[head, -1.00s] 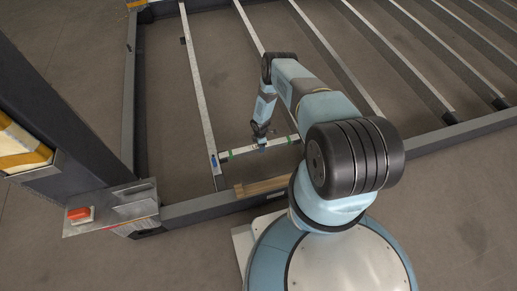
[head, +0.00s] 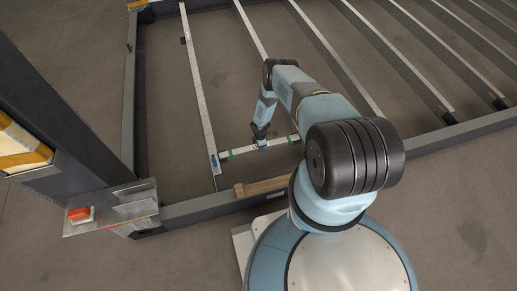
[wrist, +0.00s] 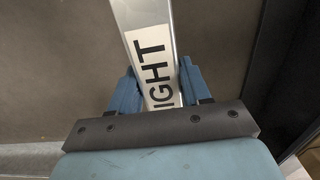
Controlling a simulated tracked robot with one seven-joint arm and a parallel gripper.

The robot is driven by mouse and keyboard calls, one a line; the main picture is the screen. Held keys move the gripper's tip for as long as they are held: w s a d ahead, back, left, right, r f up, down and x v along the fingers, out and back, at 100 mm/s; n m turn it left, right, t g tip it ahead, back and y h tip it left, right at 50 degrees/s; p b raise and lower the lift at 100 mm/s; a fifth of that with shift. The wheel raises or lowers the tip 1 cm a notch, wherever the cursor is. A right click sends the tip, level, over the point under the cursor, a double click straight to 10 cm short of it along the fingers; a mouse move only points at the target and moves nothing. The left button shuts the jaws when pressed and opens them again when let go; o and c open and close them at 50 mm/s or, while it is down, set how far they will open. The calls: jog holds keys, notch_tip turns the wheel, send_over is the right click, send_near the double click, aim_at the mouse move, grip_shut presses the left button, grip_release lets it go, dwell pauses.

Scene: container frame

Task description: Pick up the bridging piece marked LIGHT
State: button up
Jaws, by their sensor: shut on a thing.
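The bridging piece (head: 283,141) is a light metal bar with green marks, lying across between the long rails near the front of the frame. In the wrist view its white label (wrist: 155,65) reads "IGHT"; the start of the word is hidden by my gripper. My gripper (wrist: 158,88) has a blue finger on each side of the bar and is shut on it. In the head view my gripper (head: 261,144) is small, at the bar's middle. I cannot tell whether the bar is lifted or still resting on the rails.
Several long metal rails (head: 204,100) run away from me inside the dark frame. A wooden block (head: 262,186) lies on the near frame beam (head: 200,209). A post (head: 60,110) and a plate with a red button (head: 79,214) stand at left. Open floor shows between the rails.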

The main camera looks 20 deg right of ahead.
grip_shut()
jog(key=shift+w, duration=0.1)
dwell(0.3)
